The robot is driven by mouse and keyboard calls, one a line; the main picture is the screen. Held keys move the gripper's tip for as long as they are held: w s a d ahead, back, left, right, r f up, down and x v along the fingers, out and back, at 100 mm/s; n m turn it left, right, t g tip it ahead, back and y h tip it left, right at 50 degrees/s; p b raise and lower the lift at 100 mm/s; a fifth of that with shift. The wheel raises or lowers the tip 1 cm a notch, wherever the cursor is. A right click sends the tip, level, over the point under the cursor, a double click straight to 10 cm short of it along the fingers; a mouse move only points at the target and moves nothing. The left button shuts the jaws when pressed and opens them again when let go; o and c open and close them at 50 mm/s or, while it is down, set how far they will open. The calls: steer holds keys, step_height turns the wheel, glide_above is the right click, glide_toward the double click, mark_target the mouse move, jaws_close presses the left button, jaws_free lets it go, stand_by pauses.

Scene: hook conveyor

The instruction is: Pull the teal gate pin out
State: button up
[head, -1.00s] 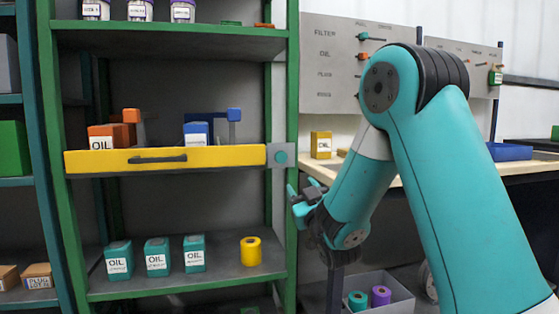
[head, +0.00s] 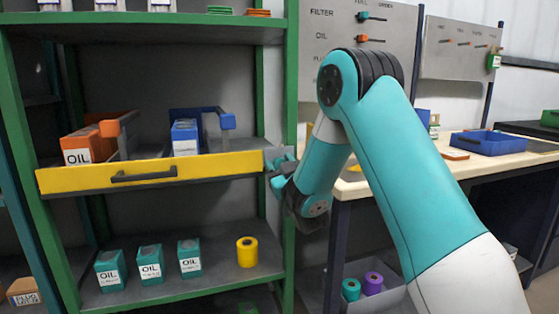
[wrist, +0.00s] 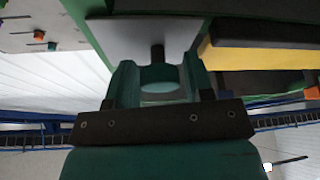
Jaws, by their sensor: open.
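The teal gate pin (wrist: 160,86) shows in the wrist view as a round teal head on a dark stem, standing out from a grey plate (wrist: 150,38). My gripper (wrist: 160,80) is open, with one teal finger on each side of the pin head. I cannot tell whether either finger touches it. In the head view my gripper (head: 279,168) is at the right end of the yellow drawer front (head: 150,172), over the grey plate, and hides the pin there.
The green shelf post (head: 290,80) stands close to my gripper. Orange (head: 85,140) and blue (head: 186,137) things sit behind the yellow front. Teal OIL boxes (head: 150,263) and a yellow roll (head: 247,251) stand below. A workbench (head: 450,165) is at right.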

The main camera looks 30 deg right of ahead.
mark_target(279, 162)
jaws_close()
steer(key=s+b, duration=0.1)
steer(key=s+a+b, duration=0.1)
steer(key=s, duration=0.1)
steer(key=shift+s+f+b, duration=0.1)
steer(key=shift+s+b, duration=0.05)
steer(key=shift+b, duration=0.25)
jaws_free()
steer(key=shift+s, duration=0.1)
